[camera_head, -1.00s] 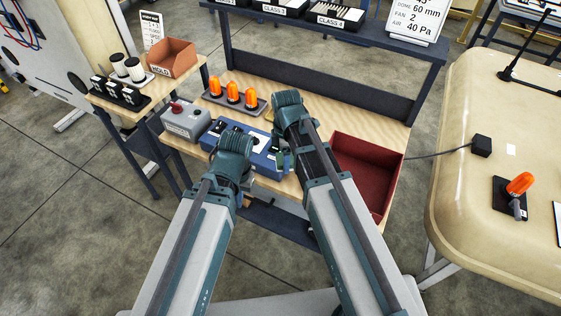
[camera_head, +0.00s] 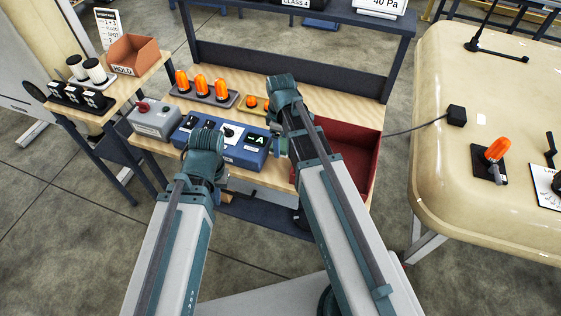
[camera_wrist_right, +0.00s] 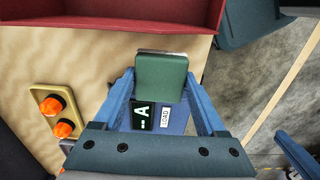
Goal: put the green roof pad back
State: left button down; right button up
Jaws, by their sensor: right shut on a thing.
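The green pad (camera_wrist_right: 161,78) is a small flat green block with a pale edge, between the blue fingers of my right gripper (camera_wrist_right: 163,98) in the right wrist view. The gripper is shut on it, above the blue test box (camera_wrist_right: 175,119). The beige cab roof (camera_head: 440,165) is at the right. It bears an orange beacon on a black base (camera_head: 490,165) and a small white rectangle (camera_head: 481,118).
A red bin (camera_head: 345,150) is right of the test box (camera_head: 250,150). Several orange beacons (camera_head: 201,87) stand on a tray behind it. A black block (camera_head: 456,115) with a cable and an antenna (camera_head: 490,45) are on the roof. Floor shows between bench and roof.

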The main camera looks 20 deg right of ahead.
aim_at(280, 163)
jog(key=shift+f+b, duration=3.2)
jog(key=shift+f, duration=0.65)
jog(key=shift+r, duration=0.15)
jog(key=o, duration=1.2)
jog(key=shift+o, duration=0.2)
